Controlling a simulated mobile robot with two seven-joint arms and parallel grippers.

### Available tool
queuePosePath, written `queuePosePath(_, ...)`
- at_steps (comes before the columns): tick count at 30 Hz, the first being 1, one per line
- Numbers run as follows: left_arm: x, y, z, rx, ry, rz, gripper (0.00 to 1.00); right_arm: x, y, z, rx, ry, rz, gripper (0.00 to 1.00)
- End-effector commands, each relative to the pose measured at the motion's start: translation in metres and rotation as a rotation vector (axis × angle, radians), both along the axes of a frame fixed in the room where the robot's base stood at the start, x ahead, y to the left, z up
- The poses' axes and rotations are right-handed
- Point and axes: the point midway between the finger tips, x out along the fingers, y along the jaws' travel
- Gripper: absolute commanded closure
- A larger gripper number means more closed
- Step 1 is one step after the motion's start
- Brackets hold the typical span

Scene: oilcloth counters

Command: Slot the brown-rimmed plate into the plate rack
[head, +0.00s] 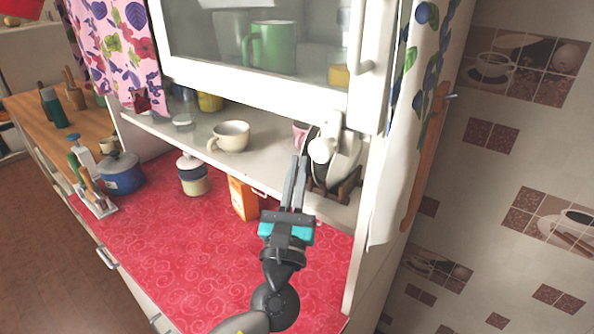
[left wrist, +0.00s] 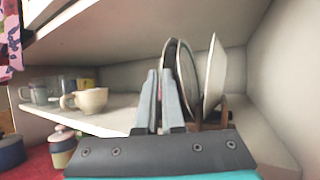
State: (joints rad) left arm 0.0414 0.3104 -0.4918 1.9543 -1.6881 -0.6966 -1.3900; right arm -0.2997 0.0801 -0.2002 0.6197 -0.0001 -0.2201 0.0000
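The plate rack (head: 346,188) is brown wood and stands on the shelf at the right; part of it also shows in the left wrist view (left wrist: 222,104). Several plates stand on edge in it, among them a pale plate (left wrist: 214,72) at the right and a plate with a dark edge (left wrist: 169,52) at the left. I cannot tell for sure which is the brown-rimmed plate. My left gripper (head: 298,160) points at the rack's left side, its fingers slightly apart with a narrow gap (left wrist: 159,78). I see no plate clearly clamped between them. My right gripper is out of view.
An orange box (head: 242,198) and a lidded jar (head: 192,174) stand on the red counter (head: 190,250). The glass-fronted cabinet (head: 262,94) hangs low above.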

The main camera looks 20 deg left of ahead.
Motion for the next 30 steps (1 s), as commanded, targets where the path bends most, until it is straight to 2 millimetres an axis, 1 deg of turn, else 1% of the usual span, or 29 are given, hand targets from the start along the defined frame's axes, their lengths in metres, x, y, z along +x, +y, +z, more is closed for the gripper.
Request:
queuePosePath(12, -0.0002, 0.0001, 0.0009, -0.001, -0.002, 0.0, 1.0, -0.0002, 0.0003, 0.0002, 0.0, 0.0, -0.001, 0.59)
queuePosePath(13, -0.0002, 0.0001, 0.0009, -0.001, -0.002, 0.0, 0.94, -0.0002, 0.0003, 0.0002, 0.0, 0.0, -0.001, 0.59)
queuePosePath(22, -0.0002, 0.0, 0.0004, 0.0, -0.001, 0.0, 0.6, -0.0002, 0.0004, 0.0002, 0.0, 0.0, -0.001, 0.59)
queuePosePath(30, -0.0009, -0.0002, -0.0011, 0.0, 0.002, -0.001, 0.6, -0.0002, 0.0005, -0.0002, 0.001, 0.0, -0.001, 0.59)
